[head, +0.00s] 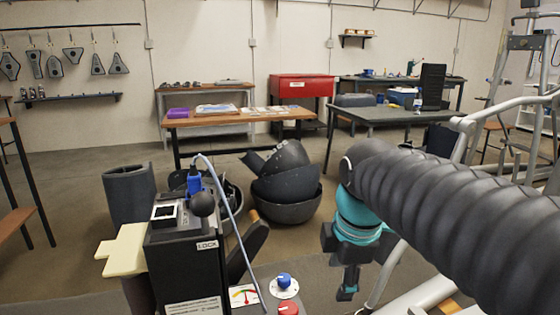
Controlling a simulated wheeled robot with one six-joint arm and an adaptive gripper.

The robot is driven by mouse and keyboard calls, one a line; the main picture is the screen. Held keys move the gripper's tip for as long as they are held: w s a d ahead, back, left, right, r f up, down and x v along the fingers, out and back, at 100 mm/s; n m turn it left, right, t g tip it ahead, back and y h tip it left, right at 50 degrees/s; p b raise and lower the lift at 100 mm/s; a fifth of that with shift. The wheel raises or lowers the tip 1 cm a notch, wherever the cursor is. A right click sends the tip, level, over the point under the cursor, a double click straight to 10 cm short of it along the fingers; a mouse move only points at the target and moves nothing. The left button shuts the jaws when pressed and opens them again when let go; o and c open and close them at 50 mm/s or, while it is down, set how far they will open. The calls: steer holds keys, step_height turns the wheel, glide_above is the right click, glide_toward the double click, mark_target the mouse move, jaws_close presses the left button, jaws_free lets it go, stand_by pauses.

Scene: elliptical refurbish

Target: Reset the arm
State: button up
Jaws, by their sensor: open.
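My arm enters the head view from the right as a ribbed dark sleeve and ends in a teal and dark wrist. My gripper (347,291) hangs below that wrist, pointing down, with a teal tip showing near the bottom of the view. Nothing shows held in it. Its two fingers are small and partly overlap, so the gap between them is hard to see. It is to the right of the blue knob (284,281) and apart from it.
A black console (185,262) marked LOCK, with a ball-topped lever (203,205) and blue cable, stands front left. A red knob (288,308) is at the bottom. Dark bowl-like shells (288,210) lie on the floor behind. Pale metal frame tubes (512,104) are at right.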

steer(key=s+d+f+m+t, duration=0.2)
steer(key=s+d+f+m, duration=0.3)
steer(key=s+m, duration=0.5)
step_height(320, 180, down, 3)
steer(key=m, duration=0.8)
steer(key=shift+r+m+t, duration=0.15)
steer(key=shift+m+t, duration=0.15)
steer(key=shift+t, duration=0.1)
